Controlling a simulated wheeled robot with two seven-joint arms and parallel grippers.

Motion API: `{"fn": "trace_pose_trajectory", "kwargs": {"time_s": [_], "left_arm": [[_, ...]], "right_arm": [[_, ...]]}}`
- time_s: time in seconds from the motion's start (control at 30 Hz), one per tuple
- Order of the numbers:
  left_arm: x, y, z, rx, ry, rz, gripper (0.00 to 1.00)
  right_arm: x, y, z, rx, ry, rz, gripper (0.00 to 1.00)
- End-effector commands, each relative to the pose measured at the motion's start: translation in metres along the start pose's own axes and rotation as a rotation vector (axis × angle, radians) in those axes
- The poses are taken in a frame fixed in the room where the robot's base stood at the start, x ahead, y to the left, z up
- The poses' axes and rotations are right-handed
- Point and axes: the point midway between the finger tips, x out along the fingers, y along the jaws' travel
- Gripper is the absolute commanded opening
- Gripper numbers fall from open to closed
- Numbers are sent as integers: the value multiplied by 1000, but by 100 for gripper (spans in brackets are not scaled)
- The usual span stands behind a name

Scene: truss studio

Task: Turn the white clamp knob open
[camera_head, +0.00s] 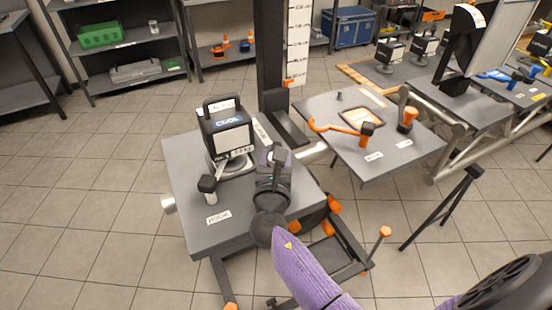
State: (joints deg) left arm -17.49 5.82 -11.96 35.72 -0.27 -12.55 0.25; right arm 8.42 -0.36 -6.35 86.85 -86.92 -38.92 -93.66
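A pale, short cylinder (168,203), possibly the white clamp knob, sticks out from the left edge of the grey table. A black-and-white lamp-like device (227,135) stands on this table on a pale round base; a thin pale lever-like piece shows at its foot. I cannot tell which of these pale parts is the clamp knob. My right gripper (279,156) is over the table's right part, to the right of the device and apart from it. Its fingers are small and dark, so their opening is unclear. My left gripper is not in view.
A small white piece with a black cap (208,190) stands near a label (218,217). A dark post (270,60) rises behind the table. A second grey table (350,150) at right holds orange-handled tools. A black tripod (440,205) stands at right. Tiled floor is free at left.

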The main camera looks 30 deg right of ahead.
Motion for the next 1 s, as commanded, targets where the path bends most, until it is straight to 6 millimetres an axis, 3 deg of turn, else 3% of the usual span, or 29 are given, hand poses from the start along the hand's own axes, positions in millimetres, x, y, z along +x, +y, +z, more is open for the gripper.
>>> {"fn": "trace_pose_trajectory", "kwargs": {"time_s": [0.4,1.0], "left_arm": [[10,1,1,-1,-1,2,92],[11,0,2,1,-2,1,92]], "right_arm": [[0,0,-1,1,0,-224,0],[0,0,0,0,1,-278,0]]}}
